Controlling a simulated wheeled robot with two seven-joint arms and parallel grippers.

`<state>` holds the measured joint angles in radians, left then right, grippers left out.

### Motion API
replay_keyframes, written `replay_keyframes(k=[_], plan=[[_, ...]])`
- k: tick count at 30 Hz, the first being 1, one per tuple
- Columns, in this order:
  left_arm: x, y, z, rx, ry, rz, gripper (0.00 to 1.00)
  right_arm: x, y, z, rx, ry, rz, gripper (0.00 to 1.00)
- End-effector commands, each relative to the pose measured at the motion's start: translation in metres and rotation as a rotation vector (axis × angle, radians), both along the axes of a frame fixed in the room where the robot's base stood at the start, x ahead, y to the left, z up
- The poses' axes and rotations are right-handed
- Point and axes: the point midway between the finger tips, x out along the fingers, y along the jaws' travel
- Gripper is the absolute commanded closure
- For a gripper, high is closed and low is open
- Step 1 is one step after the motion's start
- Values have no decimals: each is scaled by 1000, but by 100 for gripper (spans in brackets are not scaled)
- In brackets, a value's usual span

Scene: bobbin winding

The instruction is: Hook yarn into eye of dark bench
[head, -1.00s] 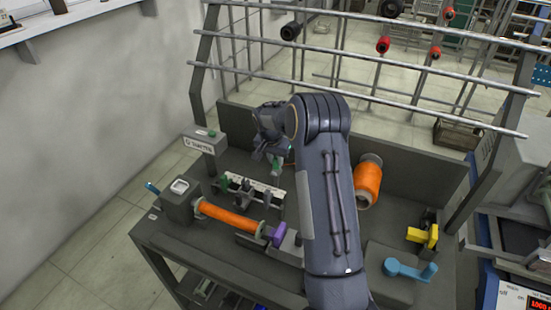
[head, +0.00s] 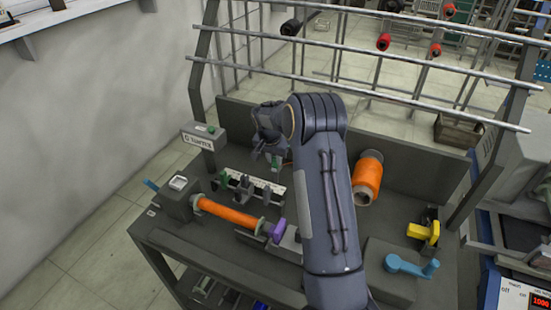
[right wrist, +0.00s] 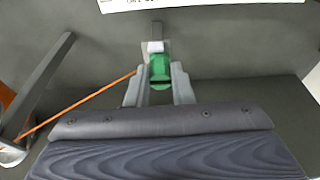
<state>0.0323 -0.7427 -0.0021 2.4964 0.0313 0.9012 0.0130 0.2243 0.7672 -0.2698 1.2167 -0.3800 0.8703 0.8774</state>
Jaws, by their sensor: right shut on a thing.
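The dark bench (head: 160,237) stands below me with a low back wall. My right gripper (head: 270,161) is over its rear middle, behind the white-topped guide rack (head: 262,187). In the right wrist view my right gripper (right wrist: 159,86) is shut on a small green piece (right wrist: 160,68). A pale block (right wrist: 155,46) sits just beyond the green piece. Orange yarn (right wrist: 85,98) runs taut from the lower left up to the fingers. An orange yarn spool (head: 367,178) stands at the right rear of the bench. I cannot clearly make out the eye. My left gripper is not in view.
An orange-wound rod (head: 228,215) with a purple end piece (head: 277,230) lies along the front. A sign box (head: 200,138) stands at the left. A yellow lever (head: 423,232) and a blue crank (head: 410,266) are at the right. Metal rails (head: 360,50) rise behind.

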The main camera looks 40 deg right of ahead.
Motion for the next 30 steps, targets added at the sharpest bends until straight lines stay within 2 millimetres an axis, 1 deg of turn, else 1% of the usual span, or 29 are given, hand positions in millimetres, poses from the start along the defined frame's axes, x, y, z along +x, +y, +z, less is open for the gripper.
replay_keyframes(k=[3, 24, 30], plan=[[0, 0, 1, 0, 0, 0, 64, 8, 3, 2, -1, -5, 2, 98], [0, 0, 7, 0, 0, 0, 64, 38, 19, 4, -1, -3, 2, 98], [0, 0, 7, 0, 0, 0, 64, 41, 21, 3, 0, -2, 1, 98]])
